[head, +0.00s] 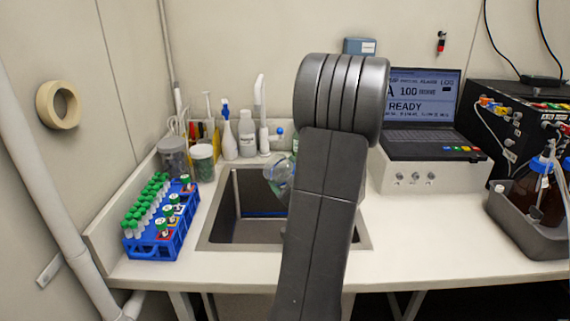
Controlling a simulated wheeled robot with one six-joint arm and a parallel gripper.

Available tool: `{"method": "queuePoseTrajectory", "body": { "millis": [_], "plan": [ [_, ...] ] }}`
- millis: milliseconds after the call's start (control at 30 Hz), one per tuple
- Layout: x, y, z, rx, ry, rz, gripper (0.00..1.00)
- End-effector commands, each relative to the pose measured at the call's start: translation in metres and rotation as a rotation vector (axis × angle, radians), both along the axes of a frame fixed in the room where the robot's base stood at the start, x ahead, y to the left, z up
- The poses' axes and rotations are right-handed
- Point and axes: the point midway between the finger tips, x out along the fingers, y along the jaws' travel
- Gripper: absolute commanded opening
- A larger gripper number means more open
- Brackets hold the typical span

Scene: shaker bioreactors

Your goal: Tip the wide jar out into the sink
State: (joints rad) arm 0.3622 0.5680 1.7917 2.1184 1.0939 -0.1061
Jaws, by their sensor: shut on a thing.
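A clear, rounded vessel, which looks like the wide jar (279,175), shows at the left edge of my arm, over the sink (222,230). It appears tilted, and its right part is hidden behind my arm. I cannot see its mouth or tell what is in it. My dark grey arm crosses the middle of the head view and covers the right part of the sink. My gripper is hidden behind the arm, so its fingers do not show.
A blue rack (163,240) of green-capped tubes stands left of the sink. Two tubs, bottles (247,135) and a faucet (262,125) stand behind it. A laptop (420,112) sits on a white device (432,172) at right, beside a grey tray (530,225) of brown bottles.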

Motion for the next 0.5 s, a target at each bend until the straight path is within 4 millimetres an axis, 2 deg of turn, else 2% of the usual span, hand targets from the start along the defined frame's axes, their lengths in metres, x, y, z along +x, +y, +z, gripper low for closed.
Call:
{"method": "queuePoseTrajectory", "body": {
  "millis": [300,500],
  "plan": [
    [0.0017,-0.0035,0.0054,0.385,0.211,-0.001,0.46],
    [0.0025,-0.0051,0.0043,0.569,0.311,-0.001,0.46]
  ]
}}
